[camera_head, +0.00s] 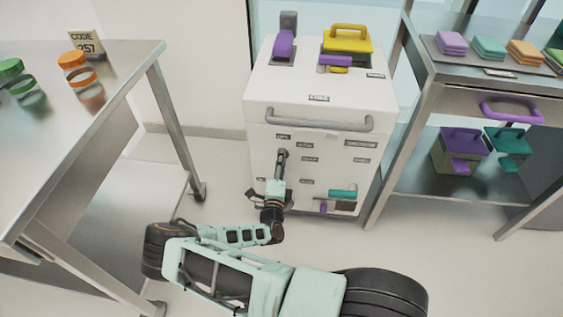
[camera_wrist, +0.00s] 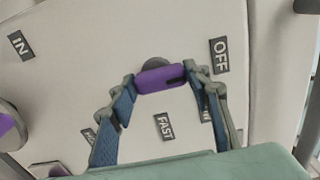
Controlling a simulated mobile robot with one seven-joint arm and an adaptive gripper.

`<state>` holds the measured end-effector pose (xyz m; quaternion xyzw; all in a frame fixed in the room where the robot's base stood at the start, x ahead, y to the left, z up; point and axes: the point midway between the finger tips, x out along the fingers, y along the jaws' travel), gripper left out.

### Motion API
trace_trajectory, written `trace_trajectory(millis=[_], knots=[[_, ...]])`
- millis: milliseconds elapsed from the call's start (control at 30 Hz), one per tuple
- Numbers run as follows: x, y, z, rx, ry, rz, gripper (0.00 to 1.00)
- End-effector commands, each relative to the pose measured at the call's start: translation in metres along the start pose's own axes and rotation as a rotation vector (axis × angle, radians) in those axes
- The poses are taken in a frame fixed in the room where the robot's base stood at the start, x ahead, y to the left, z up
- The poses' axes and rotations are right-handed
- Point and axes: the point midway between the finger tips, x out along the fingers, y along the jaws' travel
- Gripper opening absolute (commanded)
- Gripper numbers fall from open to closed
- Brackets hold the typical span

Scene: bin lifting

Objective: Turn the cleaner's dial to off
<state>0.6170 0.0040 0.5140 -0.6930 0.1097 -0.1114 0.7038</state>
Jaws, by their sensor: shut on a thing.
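The cleaner (camera_head: 265,115) is a white cabinet with small black labels on its front, in the middle of the head view. In the wrist view its purple dial (camera_wrist: 158,79) sits between the two fingertips of my gripper (camera_wrist: 160,84), which is shut on it. A dark round part shows just behind the dial. The OFF label (camera_wrist: 220,55) is to the upper right of the dial, and the FAST label (camera_wrist: 164,126) is below it. In the head view my gripper (camera_head: 281,158) reaches the cabinet front and the dial is hidden.
A grey bar handle (camera_head: 310,120) crosses the cabinet's upper front. A teal and purple part (camera_head: 342,194) sits low at its right. A steel table (camera_head: 95,100) stands at the left and a steel shelf unit (camera_head: 420,185) at the right.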

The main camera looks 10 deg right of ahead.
Motion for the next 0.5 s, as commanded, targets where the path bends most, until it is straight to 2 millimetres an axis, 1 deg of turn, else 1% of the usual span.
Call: trace_trajectory(millis=[500], knots=[[-0.0006, 0.0009, -0.0005, -0.034, 0.0, 0.002, 0.2]])
